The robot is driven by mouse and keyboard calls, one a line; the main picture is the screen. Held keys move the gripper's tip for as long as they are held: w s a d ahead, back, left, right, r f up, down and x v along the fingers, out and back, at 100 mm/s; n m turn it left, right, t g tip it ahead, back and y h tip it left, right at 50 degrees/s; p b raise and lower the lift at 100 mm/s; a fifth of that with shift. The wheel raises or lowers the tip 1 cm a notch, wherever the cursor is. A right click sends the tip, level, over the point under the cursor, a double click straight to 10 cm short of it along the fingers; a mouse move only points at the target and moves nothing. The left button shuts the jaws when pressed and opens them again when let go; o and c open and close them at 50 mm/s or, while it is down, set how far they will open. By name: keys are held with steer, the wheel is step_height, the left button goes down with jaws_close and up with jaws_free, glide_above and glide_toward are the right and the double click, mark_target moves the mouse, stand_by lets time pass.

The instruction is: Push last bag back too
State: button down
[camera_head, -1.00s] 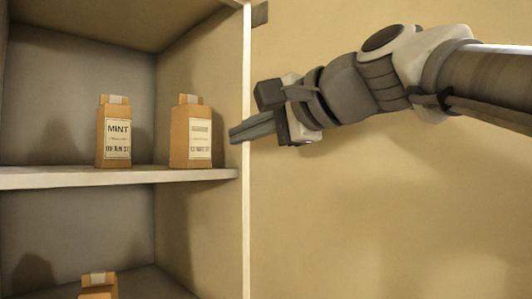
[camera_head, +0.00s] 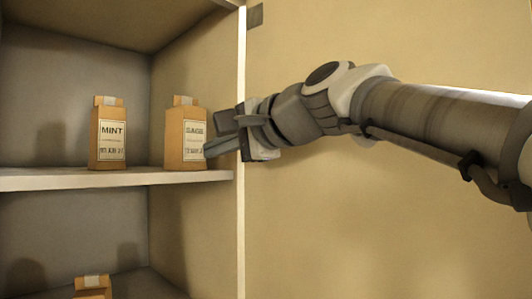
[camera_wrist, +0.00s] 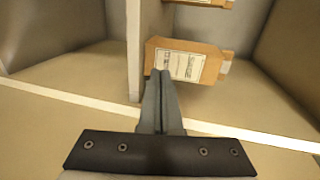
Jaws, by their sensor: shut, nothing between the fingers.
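Two brown paper bags stand upright on the upper shelf (camera_head: 60,180). The MINT bag (camera_head: 108,135) is on the left and the SAGE bag (camera_head: 184,135) is on the right, near the shelf's front edge. My gripper (camera_head: 208,150) is shut and empty, its tips at the right edge of the SAGE bag's label. In the wrist view the fingers (camera_wrist: 160,76) overlap the lower edge of the SAGE bag (camera_wrist: 205,63), which appears sideways. I cannot tell whether they touch it. Part of another bag (camera_wrist: 215,2) shows at the top there.
The cabinet's pale right side edge (camera_head: 241,210) stands just beside my gripper. Another bag (camera_head: 92,288) sits on the lower shelf, partly cut off by the picture's edge. Free shelf room lies left of the MINT bag and behind both bags.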

steer(key=shift+x, duration=0.8)
steer(key=shift+r+p+x, duration=0.35)
steer(key=shift+p+x, duration=0.55)
steer(key=shift+x, duration=0.9)
steer(key=shift+r+p+x, duration=0.3)
steer(key=shift+p+x, duration=0.55)
steer(key=shift+x, duration=0.95)
steer(key=shift+r+p+x, duration=0.35)
steer(key=shift+p+x, duration=0.55)
steer(key=shift+x, duration=0.85)
steer(key=shift+w+a+f, duration=0.1)
steer(key=shift+w+a, duration=0.3)
steer(key=shift+d, duration=0.1)
steer(key=f+b+v, duration=0.1)
steer(key=b+v, duration=0.4)
steer(key=v, duration=1.1)
steer(key=shift+s, duration=0.15)
